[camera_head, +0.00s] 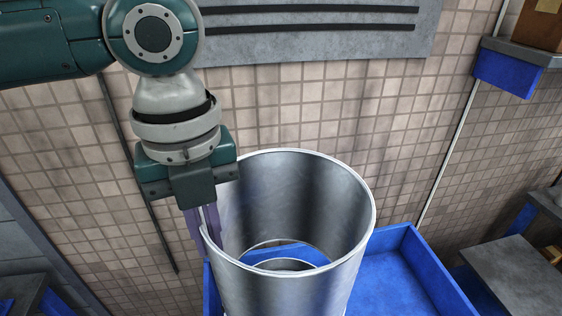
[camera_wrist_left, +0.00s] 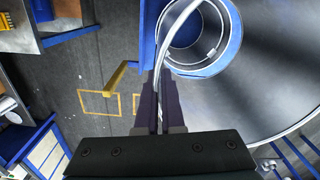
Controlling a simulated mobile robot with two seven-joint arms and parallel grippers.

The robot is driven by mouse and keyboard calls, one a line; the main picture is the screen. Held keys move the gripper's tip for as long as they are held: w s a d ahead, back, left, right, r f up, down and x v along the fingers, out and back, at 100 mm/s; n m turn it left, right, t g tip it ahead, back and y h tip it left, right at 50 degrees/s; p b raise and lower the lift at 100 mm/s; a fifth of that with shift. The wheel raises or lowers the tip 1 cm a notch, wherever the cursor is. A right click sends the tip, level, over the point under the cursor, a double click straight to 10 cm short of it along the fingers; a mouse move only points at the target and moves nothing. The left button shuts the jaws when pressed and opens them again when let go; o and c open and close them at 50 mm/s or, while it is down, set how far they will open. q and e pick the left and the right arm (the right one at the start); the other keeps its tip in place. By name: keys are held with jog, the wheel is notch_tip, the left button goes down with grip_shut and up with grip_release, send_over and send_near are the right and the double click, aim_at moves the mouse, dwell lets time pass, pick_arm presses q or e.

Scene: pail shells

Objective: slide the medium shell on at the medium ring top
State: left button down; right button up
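The shell (camera_head: 318,195) is a large, open, grey metal cylinder, tilted in the head view. It fills the right of the left wrist view (camera_wrist_left: 265,75). My left gripper (camera_head: 207,232) points down at the shell's left rim, with one finger on each side of the wall. In the left wrist view the fingers (camera_wrist_left: 158,105) are closed on that rim. Through the shell's open lower end a smaller metal ring (camera_head: 281,263) shows, with blue around it; it also shows in the left wrist view (camera_wrist_left: 213,58). The shell's lower edge is cut off in the head view. My right gripper is out of view.
A blue tray (camera_head: 436,262) lies below and to the right of the shell, its right part empty. A grey bench (camera_head: 515,275) is at the lower right, and a shelf with a blue front (camera_head: 508,73) is at the upper right.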

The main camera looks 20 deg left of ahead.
pick_arm(q)
notch_tip(320, 180, down, 6)
jog(key=b, duration=0.3)
jog(key=shift+r+b, duration=0.15)
jog(key=shift+b, duration=0.15)
jog(key=shift+p, duration=0.5)
dwell(0.8)
jog(key=shift+w, duration=0.1)
jog(key=shift+p, duration=0.5)
dwell(0.4)
jog(key=shift+f+b, duration=1.5)
jog(key=shift+f, duration=0.65)
jog(key=c, duration=1)
grip_release()
jog(key=shift+o, duration=0.2)
